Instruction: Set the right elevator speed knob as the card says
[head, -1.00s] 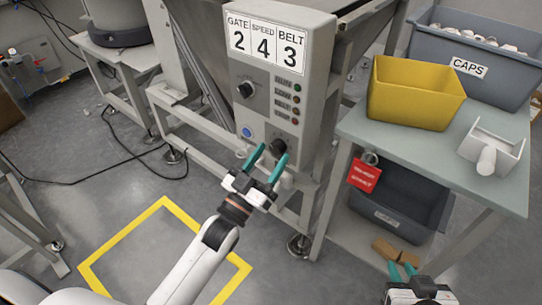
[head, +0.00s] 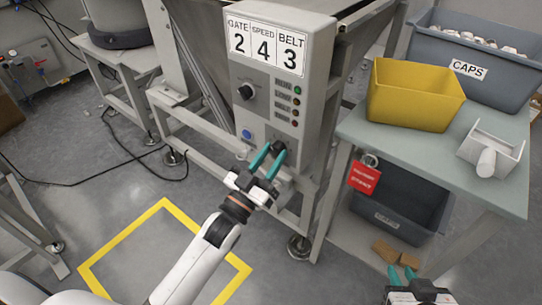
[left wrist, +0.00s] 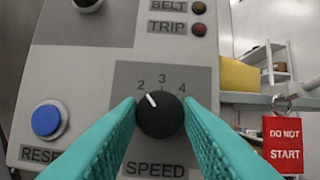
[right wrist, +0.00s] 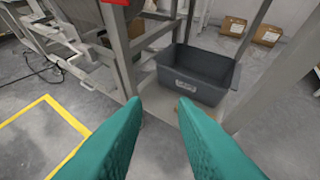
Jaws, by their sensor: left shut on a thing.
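The card (head: 265,45) on the control box reads GATE 2, SPEED 4, BELT 3. The black SPEED knob (left wrist: 160,116) is low on the box's front, under a scale marked 2, 3 and 4. Its white pointer mark tilts up and left, at about the 2. My left gripper (head: 268,158) has its teal fingers on either side of this knob, shut on it; in the head view the fingers partly hide it. My right gripper (head: 403,272) is open and empty at the bottom right, with its fingers apart in the right wrist view (right wrist: 160,108).
Another black knob (head: 246,91) sits higher on the box, with a blue RESET button (left wrist: 46,120) beside the SPEED plate. A red DO NOT START tag (head: 364,177) hangs by the table (head: 370,140) holding a yellow bin (head: 415,95). A grey bin (right wrist: 195,75) sits below.

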